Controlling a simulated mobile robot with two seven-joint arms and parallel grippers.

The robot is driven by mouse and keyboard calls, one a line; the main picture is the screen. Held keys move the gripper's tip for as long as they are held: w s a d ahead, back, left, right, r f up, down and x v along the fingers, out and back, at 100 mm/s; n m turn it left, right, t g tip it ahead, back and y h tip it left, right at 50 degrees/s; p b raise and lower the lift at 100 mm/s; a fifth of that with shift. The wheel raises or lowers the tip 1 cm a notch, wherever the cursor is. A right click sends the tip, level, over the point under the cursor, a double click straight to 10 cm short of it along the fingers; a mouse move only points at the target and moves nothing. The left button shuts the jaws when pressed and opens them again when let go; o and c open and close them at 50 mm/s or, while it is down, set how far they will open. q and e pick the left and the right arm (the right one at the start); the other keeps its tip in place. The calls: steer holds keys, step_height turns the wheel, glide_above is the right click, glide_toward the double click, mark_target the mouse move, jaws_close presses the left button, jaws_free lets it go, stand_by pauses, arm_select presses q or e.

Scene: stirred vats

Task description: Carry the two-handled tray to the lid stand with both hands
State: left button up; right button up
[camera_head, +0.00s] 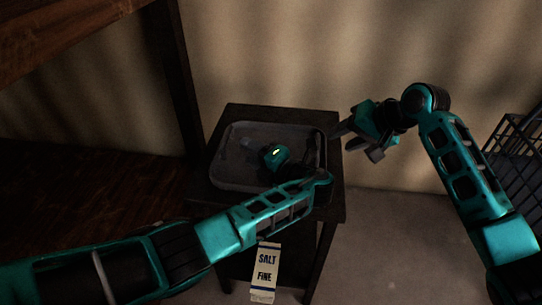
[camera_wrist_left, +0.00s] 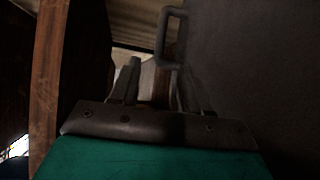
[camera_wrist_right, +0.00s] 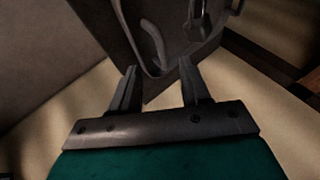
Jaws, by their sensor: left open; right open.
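The grey two-handled tray (camera_head: 232,185) sits on a small dark stand. My left arm crosses in front of it, and my left gripper (camera_head: 250,152) is over the tray, open. In the left wrist view an upright looped handle (camera_wrist_left: 161,38) stands just beyond the open left fingers (camera_wrist_left: 157,78), close to the right finger. My right gripper (camera_head: 358,142) is open, just right of the tray's right end. In the right wrist view a curved handle (camera_wrist_right: 153,44) on the tray wall lies beyond and between the open right fingers (camera_wrist_right: 158,76). I cannot identify the lid stand.
The dark small stand (camera_head: 335,205) has a pale box marked SALT FINE (camera_head: 265,268) below its front. A dark wooden frame (camera_head: 180,80) stands at the left. A black wire basket (camera_head: 520,150) is at the right edge. A wall is behind.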

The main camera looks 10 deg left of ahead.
arm_select(q)
glide_above(224, 154)
step_height(224, 154, down, 2)
arm_select(e)
steer(key=x, duration=1.2)
steer(key=shift+w+a+f, duration=0.15)
arm_select(q)
jaws_close()
arm_select(e)
jaws_close()
